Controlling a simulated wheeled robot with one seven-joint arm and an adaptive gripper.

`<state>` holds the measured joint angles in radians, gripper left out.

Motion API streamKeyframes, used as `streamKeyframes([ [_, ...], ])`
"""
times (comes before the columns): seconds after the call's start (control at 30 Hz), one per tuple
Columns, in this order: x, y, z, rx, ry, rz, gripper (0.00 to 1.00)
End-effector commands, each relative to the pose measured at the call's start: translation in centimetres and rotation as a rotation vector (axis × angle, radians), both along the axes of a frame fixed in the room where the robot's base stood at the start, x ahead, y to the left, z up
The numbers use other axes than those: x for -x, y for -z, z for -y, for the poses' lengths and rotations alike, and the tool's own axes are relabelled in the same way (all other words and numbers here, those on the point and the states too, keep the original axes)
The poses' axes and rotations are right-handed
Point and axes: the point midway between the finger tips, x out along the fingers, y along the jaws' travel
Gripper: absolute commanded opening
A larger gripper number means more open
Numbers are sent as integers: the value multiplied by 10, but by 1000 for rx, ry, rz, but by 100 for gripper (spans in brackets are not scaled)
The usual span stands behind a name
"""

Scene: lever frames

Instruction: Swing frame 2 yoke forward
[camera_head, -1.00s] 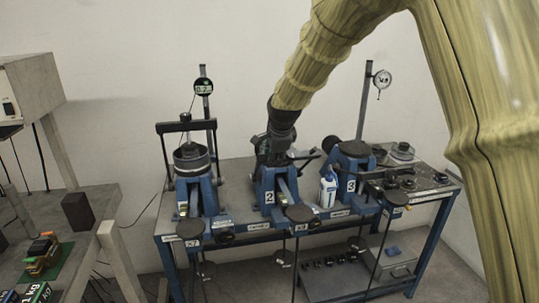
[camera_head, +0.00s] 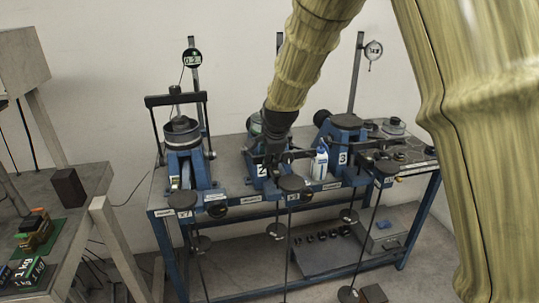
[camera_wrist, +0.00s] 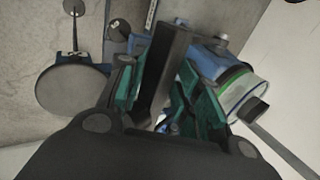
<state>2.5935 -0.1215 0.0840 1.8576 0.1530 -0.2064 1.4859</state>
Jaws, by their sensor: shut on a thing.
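Frame 2 (camera_head: 262,172) is the blue lever frame in the middle of the bench, with a white "2" label. My gripper (camera_head: 272,160) is low over its front, and my wrist hides much of the frame. In the wrist view my gripper (camera_wrist: 162,80) has its green-padded fingers closed on either side of a dark bar (camera_wrist: 172,55), which looks like the frame 2 yoke. A clear cell with a green ring (camera_wrist: 240,88) sits beside the bar. The yoke's side arms are mostly hidden in the head view.
Frame 1 (camera_head: 186,165) stands to the left with its yoke (camera_head: 176,98) upright. Frame 3 (camera_head: 343,135) stands to the right. A white-and-blue bottle (camera_head: 319,163) is close to the right of frame 2. A round dark plate (camera_head: 291,184) is at frame 2's front.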

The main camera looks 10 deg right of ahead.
Motion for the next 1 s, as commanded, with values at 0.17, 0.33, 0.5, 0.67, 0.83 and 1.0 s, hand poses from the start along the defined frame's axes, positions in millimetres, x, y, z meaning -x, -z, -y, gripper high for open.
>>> streamKeyframes([
  [0.17,5,11,0,2,0,-18,0],
  [0.33,4,11,-1,2,-1,-17,44],
  [0.5,3,8,-1,1,-1,-14,44],
  [0.67,3,6,-2,1,-2,-11,44],
  [0.83,2,5,-2,1,-2,-9,44],
  [1.0,2,4,-2,1,-2,-8,44],
])
